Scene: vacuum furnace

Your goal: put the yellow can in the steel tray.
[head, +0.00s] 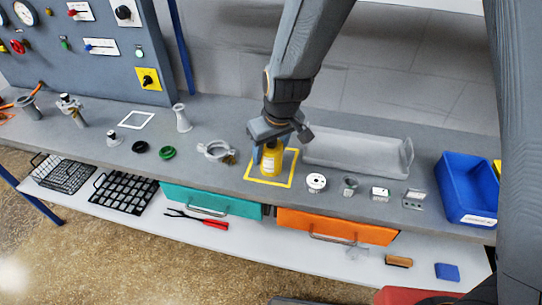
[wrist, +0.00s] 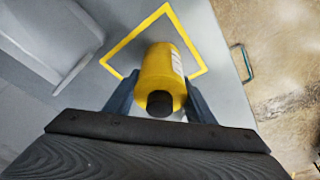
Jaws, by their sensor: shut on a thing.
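The yellow can (head: 272,160) stands upright within the yellow square outline on the grey bench. My gripper (head: 269,158) reaches down from above with its fingers around the can. In the wrist view the can (wrist: 162,75), with a dark cap, sits between the two fingers of my gripper (wrist: 157,100), which are shut on it. I cannot tell whether the can touches the bench. The steel tray (head: 350,155) is a long, shallow grey tray just right of the outline, and it looks empty. Its edge also shows in the wrist view (wrist: 75,72).
A white-topped round part (head: 316,182), a small grey cup (head: 349,186) and other small parts stand in front of the tray. A blue bin (head: 468,188) is at the right. A metal clamp ring (head: 214,150) lies left of the outline. Drawers (head: 335,226) hang under the bench.

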